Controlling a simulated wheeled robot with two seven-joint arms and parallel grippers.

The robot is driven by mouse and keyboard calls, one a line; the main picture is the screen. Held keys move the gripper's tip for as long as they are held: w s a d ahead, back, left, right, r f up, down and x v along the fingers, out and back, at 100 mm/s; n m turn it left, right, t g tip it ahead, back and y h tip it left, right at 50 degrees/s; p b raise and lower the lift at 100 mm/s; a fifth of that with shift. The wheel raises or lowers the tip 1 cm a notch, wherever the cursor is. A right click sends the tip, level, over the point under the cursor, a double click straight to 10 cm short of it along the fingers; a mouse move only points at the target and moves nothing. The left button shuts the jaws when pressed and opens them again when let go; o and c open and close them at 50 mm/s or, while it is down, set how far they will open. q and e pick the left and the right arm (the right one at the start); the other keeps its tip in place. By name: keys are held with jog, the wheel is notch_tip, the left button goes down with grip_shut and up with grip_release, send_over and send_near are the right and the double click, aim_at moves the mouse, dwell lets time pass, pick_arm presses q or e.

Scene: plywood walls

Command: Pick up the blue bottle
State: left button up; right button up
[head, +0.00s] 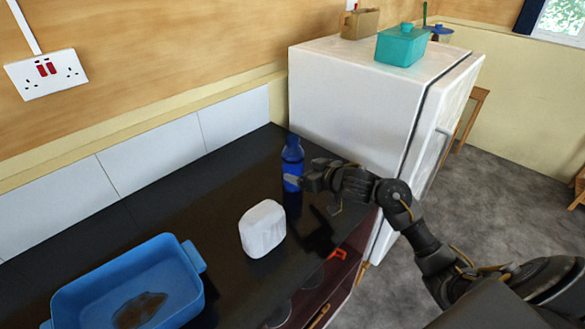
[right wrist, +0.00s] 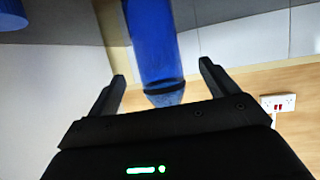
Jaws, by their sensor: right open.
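The blue bottle (head: 292,158) stands upright on the black counter, close to the white fridge, in the head view. In the right wrist view the blue bottle (right wrist: 155,45) appears upside down, between the two fingers. My right gripper (head: 303,181) is open, at the lower part of the bottle in the head view. In the right wrist view my right gripper (right wrist: 162,75) has its fingers apart, one on each side of the bottle with gaps visible. I cannot tell how deep the bottle sits between them. My left gripper is not in view.
A white rounded block (head: 262,228) stands on the black counter (head: 205,212) in front of the bottle. A blue tray (head: 185,290) is at the lower left. The white fridge (head: 350,95) rises right behind the bottle, with a teal box (head: 402,48) on top.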

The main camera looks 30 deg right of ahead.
aim_at(293, 166)
jog(key=shift+w+a+f, duration=0.15)
jog(key=shift+w+f, duration=0.15)
jog(key=shift+w, duration=0.45)
jog(key=x, duration=0.5)
jog(key=shift+c, duration=0.6)
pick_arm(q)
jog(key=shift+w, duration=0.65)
pick_arm(e)
jog(key=c, duration=1.2)
